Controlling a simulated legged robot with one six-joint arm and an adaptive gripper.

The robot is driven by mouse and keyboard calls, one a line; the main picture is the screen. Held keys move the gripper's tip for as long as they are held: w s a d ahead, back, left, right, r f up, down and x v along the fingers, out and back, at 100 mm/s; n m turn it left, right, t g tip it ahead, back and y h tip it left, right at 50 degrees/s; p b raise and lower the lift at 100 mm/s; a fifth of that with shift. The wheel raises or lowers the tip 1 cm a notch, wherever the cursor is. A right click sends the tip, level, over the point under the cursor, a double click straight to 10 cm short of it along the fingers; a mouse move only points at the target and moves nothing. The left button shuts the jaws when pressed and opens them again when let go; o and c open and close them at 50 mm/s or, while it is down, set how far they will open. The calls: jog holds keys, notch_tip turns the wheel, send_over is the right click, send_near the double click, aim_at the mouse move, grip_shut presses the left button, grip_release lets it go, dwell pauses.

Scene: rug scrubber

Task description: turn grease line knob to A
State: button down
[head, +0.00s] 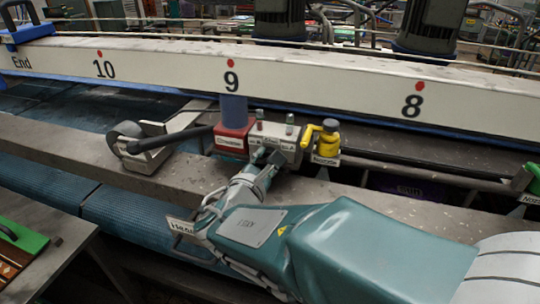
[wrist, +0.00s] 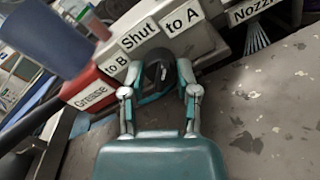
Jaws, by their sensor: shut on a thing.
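The grease line knob (wrist: 159,73) is a dark round knob on the front of a grey valve box (head: 262,138). Labels on the box read "to B", "Shut" and "to A" (wrist: 181,19), left to right in the wrist view. My gripper (wrist: 160,84) is shut on the knob, with one finger on each side of it. A light mark shows on the knob's face, but I cannot tell exactly which label it faces. In the head view my gripper (head: 268,165) meets the box front, and my arm hides the knob there.
A red block labelled "Grease" (wrist: 92,86) with a blue cylinder (head: 233,110) above adjoins the box. A yellow valve (head: 327,140) and its nozzle label (head: 325,160) stand close on the right. A dark hose (head: 165,138) runs left. The grey beam (wrist: 270,110) lies below.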

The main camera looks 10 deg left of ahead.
jog(key=shift+m, duration=1.5)
jog(key=shift+c, duration=1.8)
grip_release()
jog(key=s+a, duration=0.1)
jog(key=s, duration=1)
jog(key=shift+s+a+r, duration=0.25)
jog(key=shift+s, duration=0.15)
jog(key=shift+s, duration=0.1)
